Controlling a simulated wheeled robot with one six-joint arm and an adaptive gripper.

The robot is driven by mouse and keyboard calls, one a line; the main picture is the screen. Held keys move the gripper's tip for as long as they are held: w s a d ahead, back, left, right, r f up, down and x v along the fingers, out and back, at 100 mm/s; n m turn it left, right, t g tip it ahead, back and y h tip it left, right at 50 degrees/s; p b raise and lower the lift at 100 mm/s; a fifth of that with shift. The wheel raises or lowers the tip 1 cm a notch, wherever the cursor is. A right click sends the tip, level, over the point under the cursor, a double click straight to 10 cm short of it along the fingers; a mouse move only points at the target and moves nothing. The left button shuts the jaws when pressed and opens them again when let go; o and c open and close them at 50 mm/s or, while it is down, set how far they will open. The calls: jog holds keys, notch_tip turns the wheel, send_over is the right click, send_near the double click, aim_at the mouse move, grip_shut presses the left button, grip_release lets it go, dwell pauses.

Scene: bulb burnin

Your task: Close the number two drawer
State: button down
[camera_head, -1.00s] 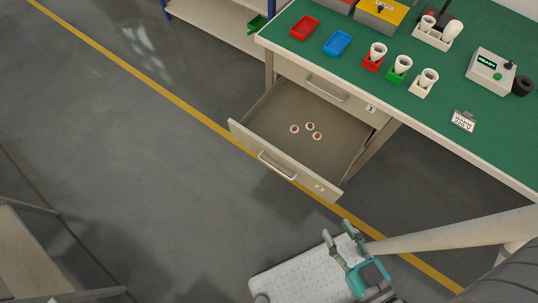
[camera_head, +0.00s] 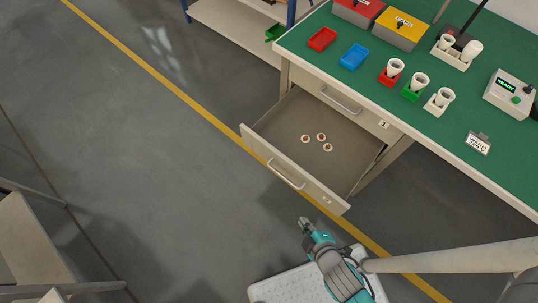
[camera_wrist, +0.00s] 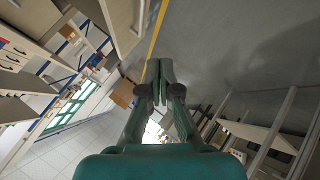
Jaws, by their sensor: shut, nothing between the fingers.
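The number two drawer (camera_head: 293,178) is the lower drawer of the green-topped workbench and is pulled far out. Its front panel has a bar handle (camera_head: 286,175) and a small label at the right end. A few small round white-and-brown pieces (camera_head: 319,140) lie inside it. My gripper (camera_head: 304,222) is shut and empty, in front of the drawer's right end and apart from it. In the wrist view, my gripper (camera_wrist: 159,70) shows its fingertips together over the grey floor.
The drawer labelled 1 (camera_head: 341,99) above is shut. The green bench top (camera_head: 400,125) holds trays, cups in coloured holders, boxes and a small device. Bare floor (camera_head: 150,170) lies left of the drawer. A grey frame stands at lower left.

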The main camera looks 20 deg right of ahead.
jog(key=w+a+f+n+g+h, duration=0.1)
jog(key=w+f+n+g+h, duration=0.1)
jog(key=w+f+n, duration=0.4)
jog(key=n+g+h, duration=0.3)
jog(key=n+h, duration=0.3)
jog(key=n, duration=0.1)
send_near(273, 154)
jog(key=x, duration=0.5)
jog(key=shift+s+a+f, duration=0.1)
jog(key=shift+a, duration=0.05)
jog(key=shift+w+d, duration=0.3)
jog(key=shift+d, duration=0.2)
